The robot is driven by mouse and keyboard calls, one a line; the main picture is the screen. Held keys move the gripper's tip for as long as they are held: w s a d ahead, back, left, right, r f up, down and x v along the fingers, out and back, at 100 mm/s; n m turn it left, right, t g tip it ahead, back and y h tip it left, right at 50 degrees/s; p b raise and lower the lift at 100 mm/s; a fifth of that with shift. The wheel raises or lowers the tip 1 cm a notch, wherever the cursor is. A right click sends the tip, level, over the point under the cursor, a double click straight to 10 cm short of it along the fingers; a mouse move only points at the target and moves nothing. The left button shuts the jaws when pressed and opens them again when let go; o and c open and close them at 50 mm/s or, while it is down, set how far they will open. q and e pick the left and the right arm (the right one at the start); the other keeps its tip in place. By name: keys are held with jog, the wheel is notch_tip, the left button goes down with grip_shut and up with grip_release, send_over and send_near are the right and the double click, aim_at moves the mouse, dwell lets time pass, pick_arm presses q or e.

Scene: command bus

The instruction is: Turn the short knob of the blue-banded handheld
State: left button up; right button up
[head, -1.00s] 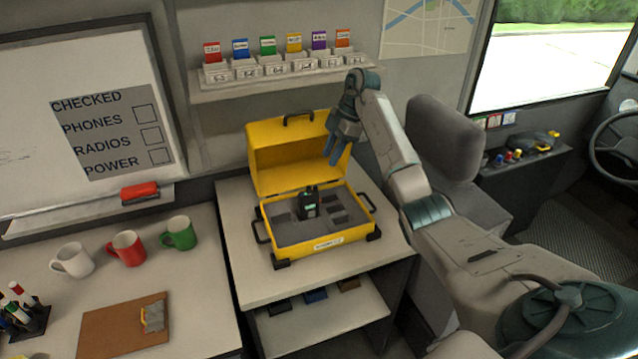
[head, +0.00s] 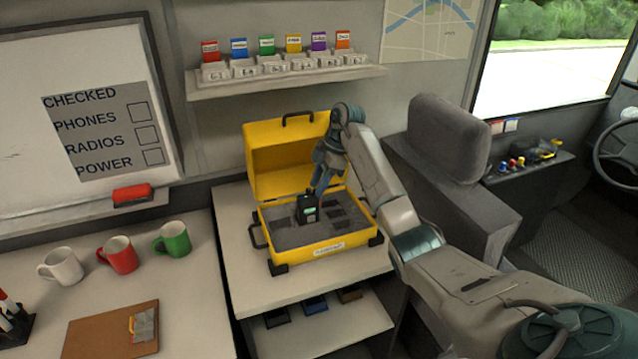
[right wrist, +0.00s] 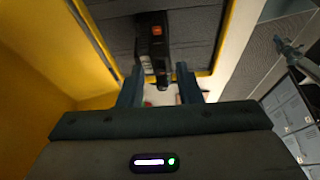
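The handheld (head: 306,213) is black with a small lit green screen and stands upright in the foam of the open yellow case (head: 327,247). No blue band on it is clear to me. My right gripper (head: 317,190) is just above its top, fingers pointing down. In the right wrist view the handheld's body (right wrist: 154,48) shows an orange mark, and its dark top end lies between the spread fingertips of the right gripper (right wrist: 159,80). The fingers look open, with gaps on both sides. Which top part is the short knob is hard to tell. My left gripper is out of view.
The case's raised lid (head: 265,155) stands behind the handheld. A shelf (head: 285,85) with colored cards is above. The mugs (head: 118,254) and clipboard (head: 112,330) are on the left counter. A grey seat (head: 448,140) is to the right of my arm.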

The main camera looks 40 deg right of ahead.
grip_shut()
jog(key=shift+w+n+g, duration=0.1)
jog(key=shift+n+g, duration=0.2)
jog(key=shift+n, duration=0.5)
jog(key=shift+o, duration=0.7)
grip_release()
jog(key=p+v, duration=0.8)
jog(key=v, duration=0.2)
jog(key=shift+d+r+p, duration=0.3)
jog(key=shift+p, duration=0.05)
